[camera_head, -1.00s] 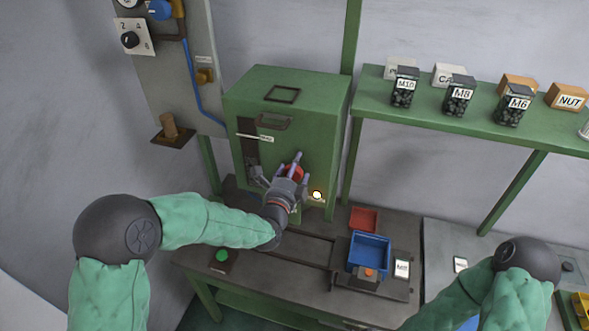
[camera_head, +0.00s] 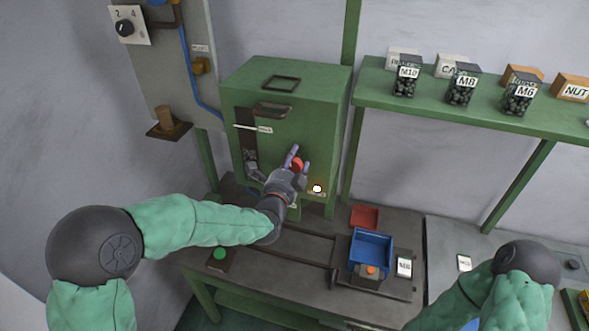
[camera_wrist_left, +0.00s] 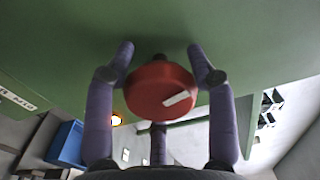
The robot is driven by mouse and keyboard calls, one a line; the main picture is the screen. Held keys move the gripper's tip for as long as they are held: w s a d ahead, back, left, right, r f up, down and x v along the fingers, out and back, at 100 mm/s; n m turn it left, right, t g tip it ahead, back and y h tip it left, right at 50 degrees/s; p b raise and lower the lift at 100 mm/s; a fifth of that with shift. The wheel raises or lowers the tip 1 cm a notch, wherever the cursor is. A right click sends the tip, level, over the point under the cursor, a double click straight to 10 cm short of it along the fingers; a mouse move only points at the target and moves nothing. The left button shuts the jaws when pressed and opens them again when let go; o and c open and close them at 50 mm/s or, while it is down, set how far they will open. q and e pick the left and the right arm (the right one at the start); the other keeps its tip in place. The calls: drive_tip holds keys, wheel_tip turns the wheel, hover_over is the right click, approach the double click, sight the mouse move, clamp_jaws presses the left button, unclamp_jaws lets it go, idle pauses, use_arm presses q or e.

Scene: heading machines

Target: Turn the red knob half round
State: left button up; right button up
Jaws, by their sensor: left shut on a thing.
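The red knob (camera_head: 298,164) sits on the front of the green machine box (camera_head: 322,130). My left gripper (camera_head: 293,163) is at the knob, with its fingers around it. In the left wrist view the red knob (camera_wrist_left: 161,88) fills the middle, with a white mark pointing to the lower left to upper right on its face. The fingers of the left gripper (camera_wrist_left: 160,80) stand on either side of it and one shows below it. My right gripper is not in view; only my right arm shows at the lower right.
A lit lamp (camera_head: 317,188) is right below the knob. A blue bin (camera_head: 371,250), a red tray (camera_head: 364,216) and a green button (camera_head: 220,253) are on the bench. A green shelf (camera_head: 450,108) with labelled jars stands at the right.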

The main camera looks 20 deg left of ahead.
use_arm(q)
drive_tip(key=n+b, duration=0.2)
drive_tip(key=b, duration=0.1)
drive_tip(key=n+b, duration=0.6)
drive_tip(key=shift+f, duration=0.25)
drive_tip(key=n+b, duration=0.3)
drive_tip(key=n, duration=0.1)
drive_tip(key=n+b, duration=0.2)
drive_tip(key=n, duration=0.1)
drive_tip(key=shift+n+b, duration=0.3)
drive_tip(key=n+b, duration=0.2)
drive_tip(key=n, duration=0.1)
drive_tip(key=shift+d+n, duration=0.1)
drive_tip(key=shift+n, duration=0.2)
drive_tip(key=n+b, duration=0.3)
drive_tip(key=n, duration=0.1)
drive_tip(key=shift+f+n, duration=0.1)
drive_tip(key=shift+n, duration=0.2)
drive_tip(key=n+b, duration=0.2)
drive_tip(key=n, duration=0.2)
drive_tip(key=shift+d+n+b, duration=0.1)
drive_tip(key=shift+n+b, duration=0.95)
drive_tip(key=shift+n, duration=1.45)
